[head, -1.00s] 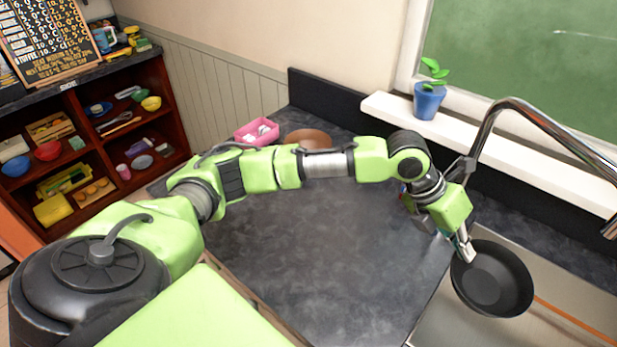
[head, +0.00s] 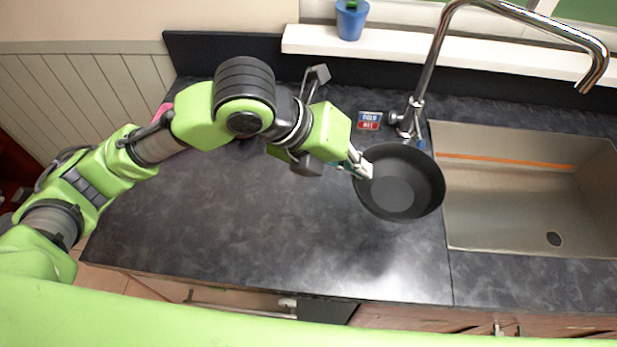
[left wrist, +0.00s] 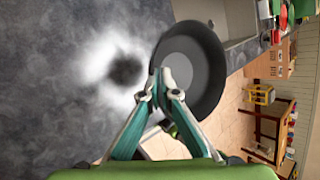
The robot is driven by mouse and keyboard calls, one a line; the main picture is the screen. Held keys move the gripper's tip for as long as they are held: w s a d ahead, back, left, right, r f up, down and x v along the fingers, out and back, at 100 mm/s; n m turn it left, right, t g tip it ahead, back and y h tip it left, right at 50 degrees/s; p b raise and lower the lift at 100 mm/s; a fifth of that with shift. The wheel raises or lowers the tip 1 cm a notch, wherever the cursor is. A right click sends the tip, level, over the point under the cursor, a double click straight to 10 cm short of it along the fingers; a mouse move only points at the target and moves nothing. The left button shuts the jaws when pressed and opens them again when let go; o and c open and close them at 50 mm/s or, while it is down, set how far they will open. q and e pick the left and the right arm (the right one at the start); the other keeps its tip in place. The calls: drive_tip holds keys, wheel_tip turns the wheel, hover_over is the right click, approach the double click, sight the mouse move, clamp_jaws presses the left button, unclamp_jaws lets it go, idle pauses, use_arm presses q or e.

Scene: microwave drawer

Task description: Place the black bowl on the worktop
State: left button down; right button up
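The black bowl (head: 397,185) is round and dark with a grey inside base. In the head view it appears over the worktop (head: 290,225), at the left edge of the sink. My left gripper (head: 362,171) is shut on the bowl's left rim. In the left wrist view the bowl (left wrist: 205,75) is at the fingertips (left wrist: 163,82), which pinch its rim. The bowl seems held above the worktop, but its exact height is hard to tell. My right gripper is in neither view.
The steel sink (head: 490,215) lies to the right, with a curved tap (head: 432,75) behind the bowl. A window sill (head: 400,45) with a blue pot (head: 351,20) runs along the back. A small red and blue sign (head: 369,121) stands near the tap. The worktop's front is clear.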

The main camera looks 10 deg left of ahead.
use_arm(q)
drive_tip(key=w+a+f+p, duration=0.2)
drive_tip(key=w+a+f, duration=0.2)
drive_tip(key=w+a+f+p, duration=0.2)
drive_tip(key=w+a+f, duration=0.2)
drive_tip(key=a, duration=0.1)
drive_tip(key=shift+w+f, duration=0.1)
drive_tip(key=shift+f, duration=0.25)
drive_tip(key=f+p, duration=0.2)
drive_tip(key=shift+w+a+f+p, duration=0.15)
drive_tip(key=shift+a+f+p, duration=0.15)
drive_tip(key=shift+f, duration=0.75)
drive_tip(key=c, duration=2.7)
unclamp_jaws()
drive_tip(key=shift+f, duration=0.1)
drive_tip(key=o, duration=0.4)
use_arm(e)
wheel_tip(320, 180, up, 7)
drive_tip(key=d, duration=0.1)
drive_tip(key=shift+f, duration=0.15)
